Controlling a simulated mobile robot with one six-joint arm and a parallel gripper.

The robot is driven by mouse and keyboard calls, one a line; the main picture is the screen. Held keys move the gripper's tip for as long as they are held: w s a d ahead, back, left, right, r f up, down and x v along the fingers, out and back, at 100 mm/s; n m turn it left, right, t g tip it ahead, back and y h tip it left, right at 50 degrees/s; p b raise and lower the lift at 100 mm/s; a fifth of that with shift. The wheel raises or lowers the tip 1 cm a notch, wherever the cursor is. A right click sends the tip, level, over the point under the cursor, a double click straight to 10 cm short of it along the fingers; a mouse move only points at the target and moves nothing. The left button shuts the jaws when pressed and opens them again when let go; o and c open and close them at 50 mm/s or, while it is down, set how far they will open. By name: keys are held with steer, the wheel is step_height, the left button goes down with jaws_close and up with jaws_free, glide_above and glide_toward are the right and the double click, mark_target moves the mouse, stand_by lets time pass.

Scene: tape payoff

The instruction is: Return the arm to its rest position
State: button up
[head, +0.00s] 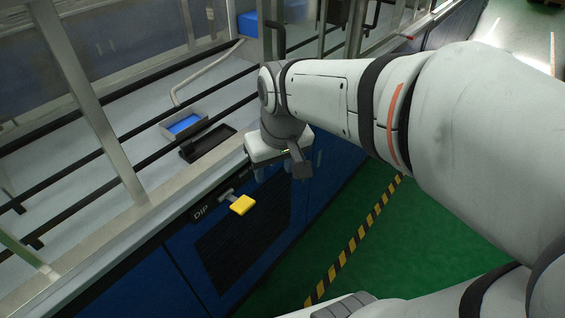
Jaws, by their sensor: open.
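My white arm reaches in from the right side of the head view, with its wrist bent down over the front edge of the machine. My gripper (300,165) is at its end, a dark finger showing in front of the blue cabinet front. It is open, and I see nothing held in it. Much of the gripper is hidden behind the wrist. It is apart from the yellow block (243,205), which sticks out from the cabinet front to the lower left.
A grey tray with a blue inside (185,124) and a black tray (208,143) lie on the machine's deck, left of my wrist. Black rails and metal posts (95,115) cross the deck. Green floor (400,235) with a yellow-black stripe is clear at the right.

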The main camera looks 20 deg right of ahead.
steer(key=s+d+f+m, duration=0.1)
steer(key=s+d+f, duration=0.2)
steer(key=s, duration=0.3)
steer(key=shift+d+f+m+g+h, duration=0.3)
steer(key=shift+f+m+g, duration=0.1)
steer(key=shift+f, duration=0.15)
